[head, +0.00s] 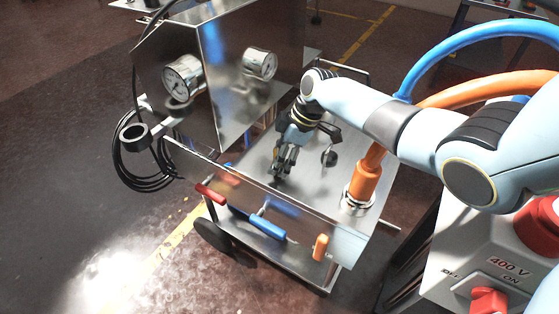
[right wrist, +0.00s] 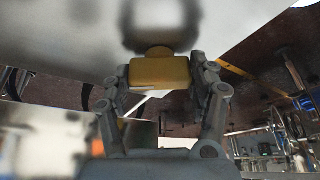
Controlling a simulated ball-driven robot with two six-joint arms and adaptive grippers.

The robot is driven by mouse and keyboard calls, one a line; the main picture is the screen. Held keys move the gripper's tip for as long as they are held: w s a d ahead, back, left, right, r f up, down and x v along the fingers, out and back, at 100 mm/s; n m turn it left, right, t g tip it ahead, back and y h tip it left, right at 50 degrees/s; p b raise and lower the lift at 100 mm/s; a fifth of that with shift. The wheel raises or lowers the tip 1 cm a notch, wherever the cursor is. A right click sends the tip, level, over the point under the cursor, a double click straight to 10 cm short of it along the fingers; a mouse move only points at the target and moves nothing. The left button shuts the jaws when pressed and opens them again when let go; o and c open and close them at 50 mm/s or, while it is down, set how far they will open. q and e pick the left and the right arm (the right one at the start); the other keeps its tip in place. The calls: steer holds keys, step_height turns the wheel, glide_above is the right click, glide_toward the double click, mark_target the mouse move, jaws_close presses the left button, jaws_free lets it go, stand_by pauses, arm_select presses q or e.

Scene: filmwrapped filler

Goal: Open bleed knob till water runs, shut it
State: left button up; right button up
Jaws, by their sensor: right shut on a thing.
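A yellow knob (right wrist: 160,72), which looks like the bleed knob, sits against a shiny metal face in the right wrist view. My right gripper (right wrist: 158,80) has one finger on each side of it and is shut on it. In the head view the right gripper (head: 283,168) points down, low over the steel deck of the machine (head: 320,185), in front of its box-shaped housing. The knob is hidden there behind the fingers. I cannot make out any running water. My left gripper is not in view.
Two gauges (head: 184,77) face out from the steel housing. Red (head: 211,194), blue (head: 268,227) and orange (head: 320,247) handles line the front edge. An orange hose (head: 368,170) rises from the deck. A 400 V switch box (head: 475,262) stands at lower right; a black cable coil (head: 142,165) hangs left.

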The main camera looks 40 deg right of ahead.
steer(key=shift+w+d+n+g+b, duration=0.1)
steer(key=shift+n+g+b, duration=0.5)
steer(key=shift+n, duration=0.6)
steer(key=shift+r+n, duration=0.1)
steer(key=shift+n, duration=0.2)
steer(key=o, duration=1.2)
steer(key=v, duration=1.2)
steer(key=shift+d, duration=0.15)
